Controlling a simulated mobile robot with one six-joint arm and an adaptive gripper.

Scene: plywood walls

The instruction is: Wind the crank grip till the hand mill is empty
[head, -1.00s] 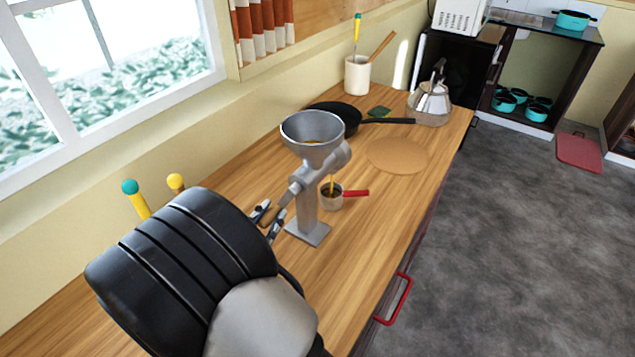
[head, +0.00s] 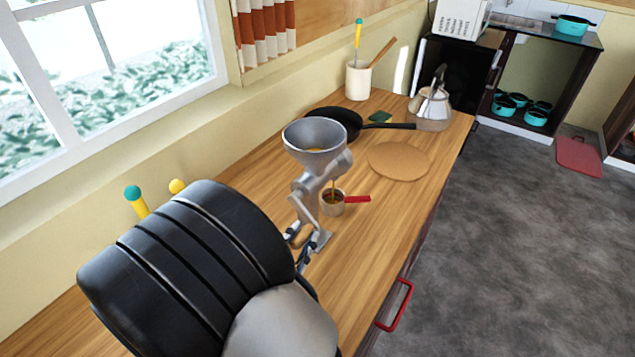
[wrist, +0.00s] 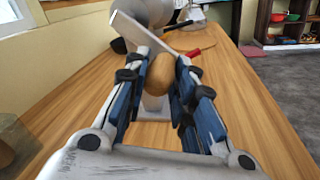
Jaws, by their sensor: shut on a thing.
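The grey metal hand mill (head: 314,150) stands on the wooden counter. Its funnel hopper holds some brownish-yellow contents (head: 316,149) low inside. A thin stream falls from its spout into a small cup with a red handle (head: 333,205). In the wrist view the tan crank grip (wrist: 160,76) sits between the blue finger pads of my gripper (wrist: 160,92), which is shut on it. The crank arm (wrist: 147,32) slants across above the fingers. In the head view my gripper (head: 306,243) is low, in front of the mill's base, and my arm hides the grip.
A black pan (head: 335,116), a round board (head: 398,161), a kettle (head: 430,108) and a utensil crock (head: 358,80) stand farther along the counter. Yellow-handled things (head: 137,202) stand behind my arm, near the wall. The counter right of the cup is clear.

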